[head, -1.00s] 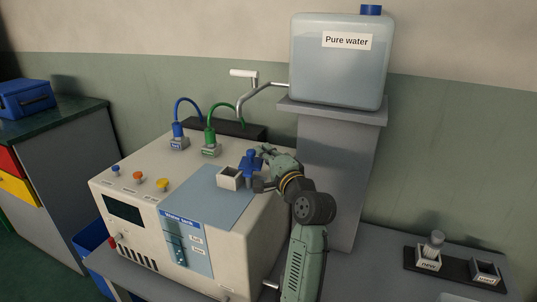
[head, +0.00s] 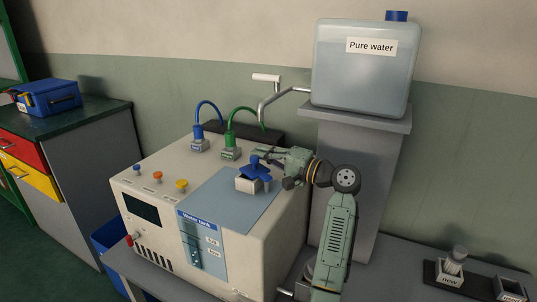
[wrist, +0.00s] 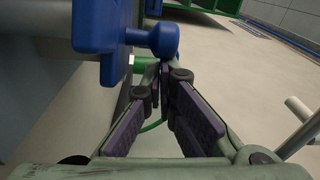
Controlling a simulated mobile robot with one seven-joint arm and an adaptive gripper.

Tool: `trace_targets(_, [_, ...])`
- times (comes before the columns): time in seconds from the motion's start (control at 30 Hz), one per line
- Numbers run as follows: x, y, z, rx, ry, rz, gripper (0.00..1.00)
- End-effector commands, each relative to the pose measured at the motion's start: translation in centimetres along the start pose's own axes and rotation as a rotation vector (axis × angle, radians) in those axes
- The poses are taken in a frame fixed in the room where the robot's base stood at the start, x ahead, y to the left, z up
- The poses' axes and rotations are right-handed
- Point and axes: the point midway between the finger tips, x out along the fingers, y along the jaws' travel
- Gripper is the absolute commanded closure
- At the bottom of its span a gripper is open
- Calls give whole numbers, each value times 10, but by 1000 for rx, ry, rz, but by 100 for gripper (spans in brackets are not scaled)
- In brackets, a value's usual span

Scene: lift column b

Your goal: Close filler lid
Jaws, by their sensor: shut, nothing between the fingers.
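The blue filler lid (head: 256,171) leans over the top of the small white square filler neck (head: 247,185) on the machine's blue-grey panel. The lid looks tilted, and its far side is partly hidden. I cannot tell from here how close its front edge is to the rim. My gripper (head: 264,153) is shut and empty, just behind and beside the lid. In the wrist view the blue lid (wrist: 98,28) with its round knob fills the upper left, close to my shut fingers (wrist: 162,72). Whether they touch it is unclear.
Blue (head: 197,143) and green (head: 230,151) hose connectors stand behind the panel. A metal pipe (head: 262,110) with a white handle rises behind them. A pure water tank (head: 365,80) stands on a grey pedestal to the right. Coloured knobs (head: 158,176) line the machine's left.

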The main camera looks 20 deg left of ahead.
Motion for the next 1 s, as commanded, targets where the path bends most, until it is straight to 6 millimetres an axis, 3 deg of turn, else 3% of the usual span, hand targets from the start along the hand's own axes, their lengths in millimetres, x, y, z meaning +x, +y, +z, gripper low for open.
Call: trace_targets(1.0, [13, -1, 14, 1, 1, 1, 100])
